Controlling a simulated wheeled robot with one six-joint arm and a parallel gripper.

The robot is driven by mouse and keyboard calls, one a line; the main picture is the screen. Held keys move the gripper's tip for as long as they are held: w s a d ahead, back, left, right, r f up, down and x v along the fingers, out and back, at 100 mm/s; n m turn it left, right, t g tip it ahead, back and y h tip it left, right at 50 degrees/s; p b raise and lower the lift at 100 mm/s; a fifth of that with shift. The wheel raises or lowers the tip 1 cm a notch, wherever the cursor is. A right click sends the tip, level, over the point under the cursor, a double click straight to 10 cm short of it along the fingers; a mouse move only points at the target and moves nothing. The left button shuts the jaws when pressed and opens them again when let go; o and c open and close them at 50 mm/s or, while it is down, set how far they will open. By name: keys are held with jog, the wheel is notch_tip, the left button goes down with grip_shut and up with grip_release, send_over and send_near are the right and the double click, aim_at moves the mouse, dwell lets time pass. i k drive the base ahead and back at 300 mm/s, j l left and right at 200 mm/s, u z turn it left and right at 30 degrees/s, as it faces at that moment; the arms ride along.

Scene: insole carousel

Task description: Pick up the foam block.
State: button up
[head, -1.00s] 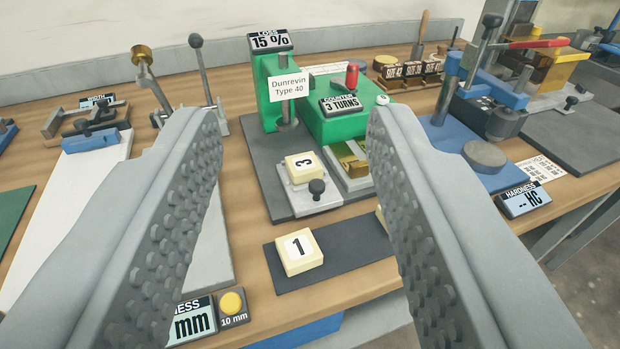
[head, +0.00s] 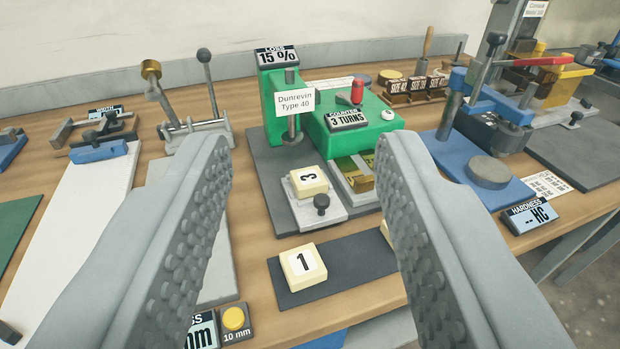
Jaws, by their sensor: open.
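A cream foam block marked 1 (head: 303,266) lies on a dark mat (head: 350,258) near the table's front edge. A similar block marked 3 (head: 309,181) sits on a light plate with a black knob, in front of the green machine. A third cream block (head: 385,232) is on the mat's right part, mostly hidden behind my right finger. My gripper (head: 304,150) is open, with grey studded fingers at both sides of the picture. Nothing is between the fingers. Blocks 1 and 3 show in the gap, beyond and apart from the fingers.
The green machine (head: 350,139) with a red-topped handle stands behind the blocks. A blue hardness stand (head: 448,160) is at right, a white board (head: 75,225) at left. A 10 mm display with a yellow button (head: 233,318) is at the front. Bare mat lies right of block 1.

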aim_at(307, 182)
jog(key=j+u, duration=0.1)
jog(key=u, duration=2.05)
jog(key=i+j+u, duration=0.45)
jog(key=j, duration=0.15)
jog(key=z, duration=3.05)
